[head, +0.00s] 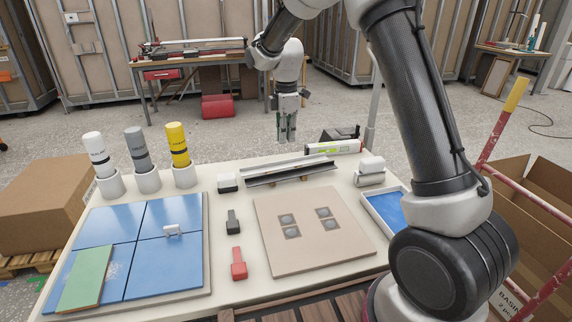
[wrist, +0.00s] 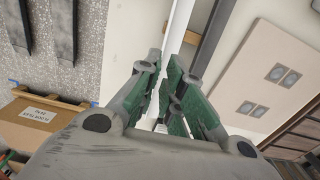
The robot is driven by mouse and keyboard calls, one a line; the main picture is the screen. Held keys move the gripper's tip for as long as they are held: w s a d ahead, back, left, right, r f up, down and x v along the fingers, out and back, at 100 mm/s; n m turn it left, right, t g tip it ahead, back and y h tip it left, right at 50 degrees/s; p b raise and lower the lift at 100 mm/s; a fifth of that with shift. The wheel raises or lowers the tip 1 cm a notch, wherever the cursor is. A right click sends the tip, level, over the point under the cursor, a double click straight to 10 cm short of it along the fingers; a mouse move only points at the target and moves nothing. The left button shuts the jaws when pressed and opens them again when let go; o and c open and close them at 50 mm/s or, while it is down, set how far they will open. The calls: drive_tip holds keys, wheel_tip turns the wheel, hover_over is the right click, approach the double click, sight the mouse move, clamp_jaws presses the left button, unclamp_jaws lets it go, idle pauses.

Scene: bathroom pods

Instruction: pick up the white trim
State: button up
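The white trim (head: 272,169) is a long thin strip lying near the back edge of the cream table, beside a dark metal angle profile (head: 300,173). In the wrist view the white trim (wrist: 181,22) runs down between the fingers, with the dark profile (wrist: 212,30) to its right. My gripper (head: 287,138) points down above the back of the table, over the trim area. In the wrist view its green-padded fingers (wrist: 172,68) stand apart with a gap between them. I see nothing held; the fingers hide part of the trim.
A spirit level (head: 333,147) lies just right of the trims. Grey and white blocks (head: 370,170) are at the right. Several sealant cartridges (head: 179,146) stand at the left. Blue tiles (head: 165,250) and a beige panel (head: 300,240) cover the front of the table.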

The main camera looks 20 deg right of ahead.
sight(286, 164)
drive_tip(key=shift+f+n, duration=0.3)
wheel_tip(286, 164, down, 7)
drive_tip(key=shift+s+f, duration=0.15)
clamp_jaws()
